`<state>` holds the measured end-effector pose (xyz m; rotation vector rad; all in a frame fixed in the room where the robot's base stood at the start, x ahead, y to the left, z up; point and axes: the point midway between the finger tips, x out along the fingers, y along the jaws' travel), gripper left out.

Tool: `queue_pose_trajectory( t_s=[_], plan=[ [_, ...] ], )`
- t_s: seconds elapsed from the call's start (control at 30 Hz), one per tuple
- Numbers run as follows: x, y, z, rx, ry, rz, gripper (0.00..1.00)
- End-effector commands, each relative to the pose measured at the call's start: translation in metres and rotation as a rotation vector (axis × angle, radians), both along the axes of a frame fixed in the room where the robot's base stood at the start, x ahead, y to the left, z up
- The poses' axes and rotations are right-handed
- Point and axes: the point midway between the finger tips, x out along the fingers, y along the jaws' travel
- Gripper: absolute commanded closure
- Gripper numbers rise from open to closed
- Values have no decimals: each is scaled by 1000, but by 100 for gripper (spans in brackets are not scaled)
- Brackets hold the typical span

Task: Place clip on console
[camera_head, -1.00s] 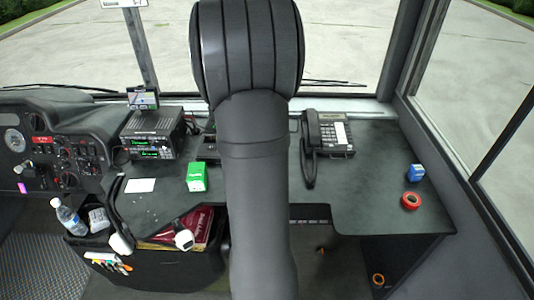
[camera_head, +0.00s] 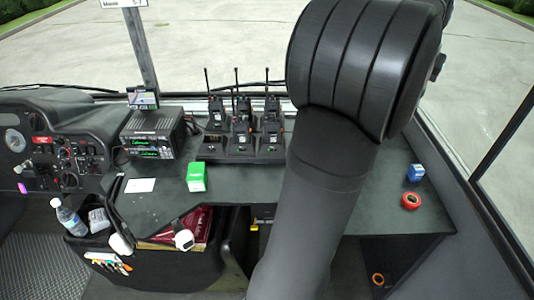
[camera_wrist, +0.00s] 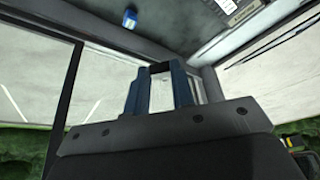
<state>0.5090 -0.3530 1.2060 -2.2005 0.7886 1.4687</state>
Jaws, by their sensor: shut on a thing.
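My gripper (camera_wrist: 160,76) shows in the wrist view as two blue fingers, shut on a small dark thing (camera_wrist: 160,67) between their tips. I take it as the clip; its exact shape is too small to tell. In the head view my arm hides both gripper and clip. The console (camera_head: 240,185) is the dark desk surface under the windscreen; a strip of it also shows at the top of the wrist view (camera_wrist: 185,28). The gripper's height above the console cannot be told.
On the console are a green box (camera_head: 196,177), a white card (camera_head: 140,185), a radio unit (camera_head: 150,140), a charger rack with several handheld radios (camera_head: 242,140), a blue box (camera_head: 415,172) and red tape (camera_head: 410,201). The telephone (camera_wrist: 235,10) shows partly in the wrist view. Right-hand window frame stands close.

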Motion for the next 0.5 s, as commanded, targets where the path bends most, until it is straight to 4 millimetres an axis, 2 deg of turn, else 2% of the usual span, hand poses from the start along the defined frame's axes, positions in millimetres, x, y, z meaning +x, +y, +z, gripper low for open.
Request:
queue_pose_trajectory(
  t_s=[0.03, 0.2, 0.47, 0.5],
  plan=[
    [-14, -17, 1, 1, -2, -22, 99],
    [-47, -52, 1, 0, -1, -59, 99],
    [-85, -86, 1, 1, 0, -99, 99],
    [-84, -84, -10, 5, 3, -96, 99]
  ],
)
